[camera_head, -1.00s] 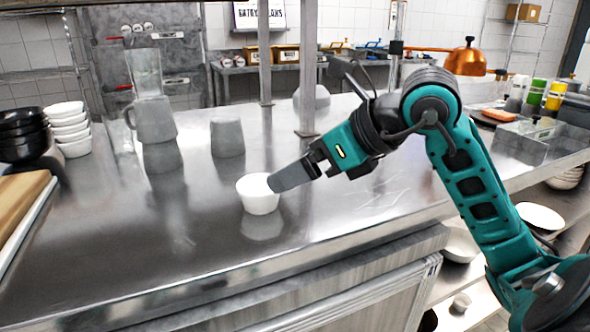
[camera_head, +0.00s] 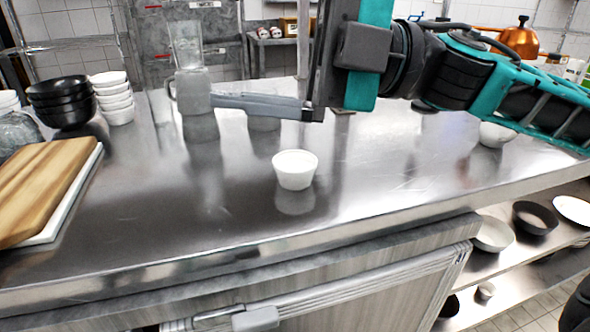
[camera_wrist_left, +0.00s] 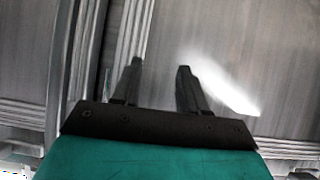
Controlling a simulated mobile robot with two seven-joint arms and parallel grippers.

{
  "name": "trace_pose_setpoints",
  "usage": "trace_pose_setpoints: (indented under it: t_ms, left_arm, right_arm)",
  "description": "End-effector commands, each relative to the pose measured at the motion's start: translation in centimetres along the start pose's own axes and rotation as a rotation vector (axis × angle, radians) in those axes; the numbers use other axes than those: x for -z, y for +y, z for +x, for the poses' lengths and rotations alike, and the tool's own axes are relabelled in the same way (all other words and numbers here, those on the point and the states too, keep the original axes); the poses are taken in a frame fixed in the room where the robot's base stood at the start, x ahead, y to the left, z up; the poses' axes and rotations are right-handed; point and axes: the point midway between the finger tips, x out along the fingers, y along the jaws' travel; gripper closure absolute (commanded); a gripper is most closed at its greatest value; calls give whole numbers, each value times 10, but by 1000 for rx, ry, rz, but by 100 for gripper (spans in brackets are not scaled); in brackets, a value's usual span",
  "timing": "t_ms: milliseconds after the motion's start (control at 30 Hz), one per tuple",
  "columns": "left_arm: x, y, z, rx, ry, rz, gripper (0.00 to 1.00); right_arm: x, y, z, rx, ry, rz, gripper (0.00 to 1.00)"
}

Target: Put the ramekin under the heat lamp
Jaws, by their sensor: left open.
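The white ramekin (camera_head: 295,170) stands upright on the steel counter (camera_head: 150,225), near its front edge in the head view. My right gripper (camera_head: 225,101) reaches in from the right above and behind it in the picture, apart from it. Its fingers are seen side-on and overlap, so their opening is unclear. My left gripper (camera_wrist_left: 160,68) shows in the left wrist view with its fingers apart and nothing between them. A copper-coloured dome (camera_head: 520,39), perhaps the heat lamp, is at the back right, partly behind my arm.
Black bowls (camera_head: 62,100) and white bowls (camera_head: 114,97) are stacked at left, near a wooden board (camera_head: 40,185). A white bowl (camera_head: 497,134) sits at right.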

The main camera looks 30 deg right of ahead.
Motion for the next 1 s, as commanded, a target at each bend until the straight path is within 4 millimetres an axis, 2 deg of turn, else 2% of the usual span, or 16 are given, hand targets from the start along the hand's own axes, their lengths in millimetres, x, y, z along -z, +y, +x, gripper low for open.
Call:
trace_pose_setpoints:
  t_ms: [67, 167, 300, 433, 600, 700, 833, 1000]
  left_arm:
    - [2, 0, -2, 0, 0, 1, 57]
    - [4, 0, -2, 0, 0, 1, 57]
    - [6, 0, -4, 0, -1, 0, 57]
    - [7, 0, -5, 0, -1, 0, 57]
    - [9, 0, -6, 0, 0, -1, 57]
    - [10, 1, -6, 0, 0, -4, 57]
    - [9, 2, -6, 0, 1, -8, 57]
    - [6, 2, -3, 0, 2, -11, 57]
  right_arm:
    - [-24, 6, -4, -36, -124, 178, 0]
    - [-57, 4, -16, -81, -299, 401, 0]
    - [-102, -14, -46, -131, -575, 708, 0]
    - [-130, -43, -86, -167, -846, 975, 0]
    - [-139, -80, -132, -195, -1120, 1241, 0]
    - [-137, -93, -148, -201, -1212, 1333, 0]
    - [-136, -102, -156, -203, -1259, 1385, 0]
    - [-146, -112, -149, -198, -1256, 1391, 0]
